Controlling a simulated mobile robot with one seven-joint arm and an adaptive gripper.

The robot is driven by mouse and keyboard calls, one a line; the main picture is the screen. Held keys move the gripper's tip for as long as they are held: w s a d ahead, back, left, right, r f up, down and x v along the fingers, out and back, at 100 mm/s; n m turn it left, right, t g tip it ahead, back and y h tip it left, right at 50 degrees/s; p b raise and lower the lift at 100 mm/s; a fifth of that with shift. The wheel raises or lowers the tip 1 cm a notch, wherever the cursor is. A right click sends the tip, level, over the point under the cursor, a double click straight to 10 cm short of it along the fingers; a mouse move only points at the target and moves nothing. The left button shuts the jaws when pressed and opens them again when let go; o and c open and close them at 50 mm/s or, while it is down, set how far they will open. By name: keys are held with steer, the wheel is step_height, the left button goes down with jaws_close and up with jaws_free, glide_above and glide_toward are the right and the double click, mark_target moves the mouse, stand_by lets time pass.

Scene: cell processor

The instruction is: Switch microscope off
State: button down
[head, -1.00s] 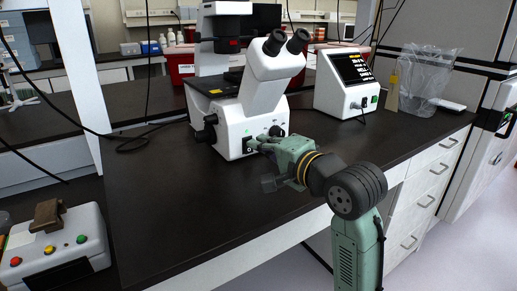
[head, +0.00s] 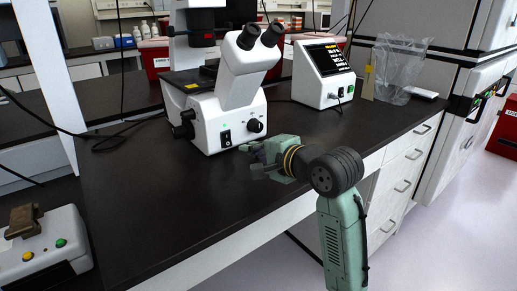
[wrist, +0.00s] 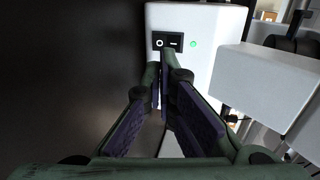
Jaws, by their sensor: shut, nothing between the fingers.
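The white microscope (head: 240,88) stands on the dark bench. Its black power switch (head: 225,138) is on the front face, left of a round black knob (head: 256,126). In the wrist view, the switch (wrist: 167,41) shows a circle mark and a bar mark, and a green light (wrist: 193,44) beside it is lit. I cannot tell which way the switch is pressed. My gripper (head: 243,147) is shut and empty, in front of the microscope and a little right of the switch. In the wrist view, its fingertips (wrist: 168,57) appear just below the switch; contact is not clear.
A white device with a screen (head: 322,75) stands right of the microscope. A clear bag (head: 401,72) is farther right. A control box with coloured buttons (head: 45,253) is at lower left. The dark bench top (head: 130,205) is clear in front of the microscope.

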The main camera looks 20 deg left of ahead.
mark_target(228, 143)
steer(key=p+x, duration=0.1)
steer(key=x, duration=0.7)
steer(key=shift+w+a+f+p, duration=0.1)
steer(key=shift+w+a+p, duration=0.1)
steer(key=shift+a+p, duration=0.15)
